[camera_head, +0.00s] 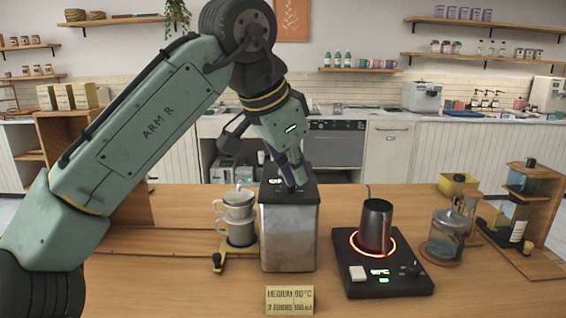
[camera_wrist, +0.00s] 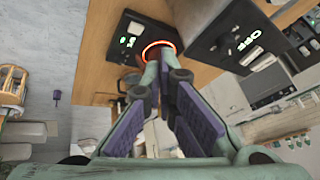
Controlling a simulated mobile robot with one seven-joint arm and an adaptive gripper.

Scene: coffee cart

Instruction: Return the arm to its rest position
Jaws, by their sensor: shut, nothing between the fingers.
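My arm (camera_head: 150,125) reaches from the lower left up to a bend at the top centre, then down to my gripper (camera_head: 297,182). My gripper is shut with nothing in it. Its tips show just above or in front of the black top of a metal box (camera_head: 288,238); I cannot tell whether they touch. In the wrist view, the fingers of my gripper (camera_wrist: 163,62) come together at the tips.
Right of the box, a dark jug (camera_head: 375,225) stands on a black heater (camera_head: 390,285) with a glowing red ring. Stacked cups (camera_head: 238,210) stand left. A glass jar (camera_head: 446,235) and wooden stand (camera_head: 540,215) are at right. The front-left counter (camera_head: 150,285) is clear.

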